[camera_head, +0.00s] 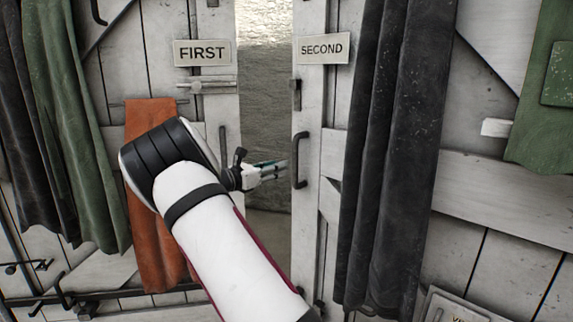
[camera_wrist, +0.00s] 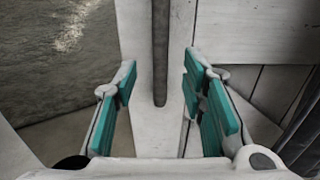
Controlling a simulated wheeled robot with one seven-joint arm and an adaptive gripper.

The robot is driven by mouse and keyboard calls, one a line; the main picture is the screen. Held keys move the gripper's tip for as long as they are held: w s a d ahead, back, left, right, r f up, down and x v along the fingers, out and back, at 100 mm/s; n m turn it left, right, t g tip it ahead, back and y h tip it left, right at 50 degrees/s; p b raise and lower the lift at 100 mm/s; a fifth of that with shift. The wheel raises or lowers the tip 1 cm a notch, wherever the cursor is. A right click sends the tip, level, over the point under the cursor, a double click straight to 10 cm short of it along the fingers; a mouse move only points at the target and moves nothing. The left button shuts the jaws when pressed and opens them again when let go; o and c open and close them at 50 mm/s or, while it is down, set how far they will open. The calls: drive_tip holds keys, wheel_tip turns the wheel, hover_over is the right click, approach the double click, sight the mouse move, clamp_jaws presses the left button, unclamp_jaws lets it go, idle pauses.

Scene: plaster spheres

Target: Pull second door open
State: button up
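The second door (camera_head: 312,115) is a whitish plank door with a SECOND sign (camera_head: 323,48). A gap separates it from the door on its left. Its dark vertical handle (camera_head: 301,160) is near its left edge. My gripper (camera_head: 284,165) points at the handle from the left, its tips a little short of it in the head view. In the wrist view my gripper (camera_wrist: 158,85) is open, its teal pads wide apart. The handle (camera_wrist: 160,55) appears between the two fingers there, its lower end visible. I cannot tell whether it lies within their reach. No contact shows.
The first door (camera_head: 180,80) with its FIRST sign (camera_head: 201,53) stands left, with a latch bar (camera_head: 207,87). An orange cloth (camera_head: 150,230) and green cloth (camera_head: 75,130) hang left. A dark curtain (camera_head: 385,150) hangs right of the handle. A grey rough surface (camera_head: 264,90) shows through the gap.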

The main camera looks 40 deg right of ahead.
drive_tip(key=shift+a, duration=1.55)
drive_tip(key=s+a+r+m+g+y, duration=0.1)
drive_tip(key=s+a+m+y, duration=0.3)
drive_tip(key=s, duration=0.5)
drive_tip(key=s+a+m+g+y, duration=0.1)
drive_tip(key=s+m+y, duration=0.35)
drive_tip(key=s, duration=0.55)
drive_tip(key=s+a+f+m+t+y, duration=0.15)
drive_tip(key=s+a+m+y, duration=0.35)
drive_tip(key=s+a, duration=0.85)
drive_tip(key=s+a+f+m+t+y, duration=0.15)
drive_tip(key=s+a+m+y, duration=0.35)
drive_tip(key=s+a, duration=0.8)
wheel_tip(320, 180, up, 14)
drive_tip(key=s+d+t+p, duration=0.1)
drive_tip(key=t+p, duration=0.1)
drive_tip(key=p, duration=1)
drive_tip(key=shift+d+t, duration=0.15)
drive_tip(key=shift+t, duration=0.15)
